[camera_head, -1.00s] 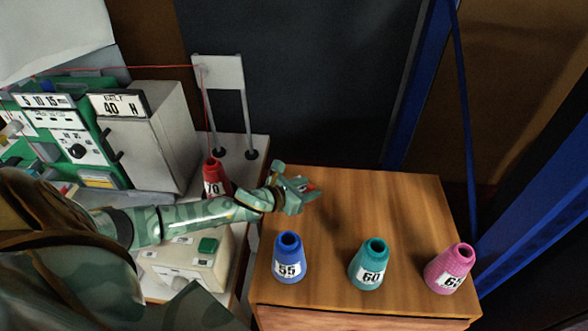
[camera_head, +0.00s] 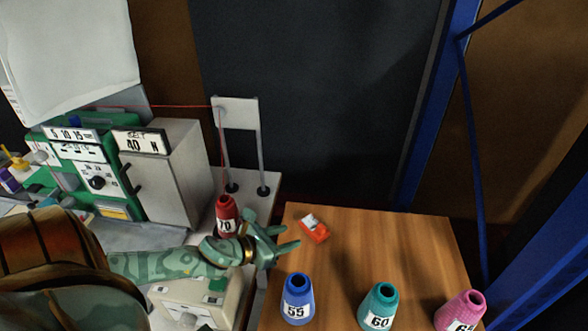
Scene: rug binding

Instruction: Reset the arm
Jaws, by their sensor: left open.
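My left gripper (camera_head: 288,236) comes in from the left, open and empty, its fingers pointing right over the left edge of the wooden table. A small red and white item (camera_head: 314,229) lies on the table just right of the fingertips, apart from them. A red cone marked 70 (camera_head: 227,216) stands behind my left wrist, partly hidden by it, with red thread running up from it. My right gripper is not in view.
Cones stand along the table's front: blue 55 (camera_head: 298,299), teal 60 (camera_head: 379,306) and pink (camera_head: 461,311). A green and grey machine (camera_head: 98,180) is at left, with a thread stand (camera_head: 237,113) behind the red cone. Blue posts (camera_head: 437,110) rise at right.

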